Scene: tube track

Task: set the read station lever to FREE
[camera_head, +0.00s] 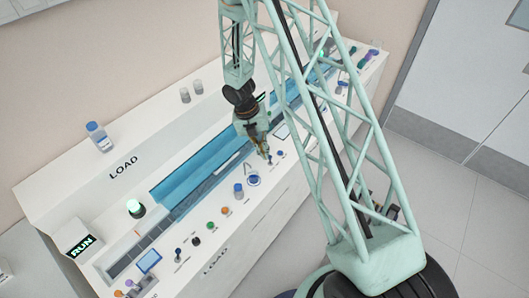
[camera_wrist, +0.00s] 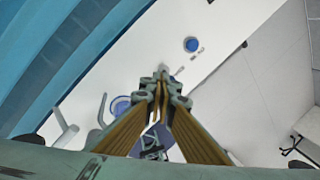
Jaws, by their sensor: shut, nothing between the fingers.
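My gripper (camera_head: 266,154) is low over the front strip of the white console, its fingers together and empty. In the wrist view the fingertips (camera_wrist: 163,73) meet over the white panel. A small dark-blue upright piece (camera_head: 270,160) stands at the fingertips in the head view. It may be the read station lever, but I cannot tell whether the fingers touch it. In the wrist view the fingers hide most of what lies under them. The FREE marking and the lever's setting are not readable.
A blue ring (camera_head: 253,181) and a blue-capped tube (camera_head: 238,190) are beside the gripper. A blue channel (camera_head: 190,170) runs behind it. Several coloured knobs line the front strip. A RUN box (camera_head: 84,245) stands at the left end. A round blue piece (camera_wrist: 192,44) lies beyond the fingertips.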

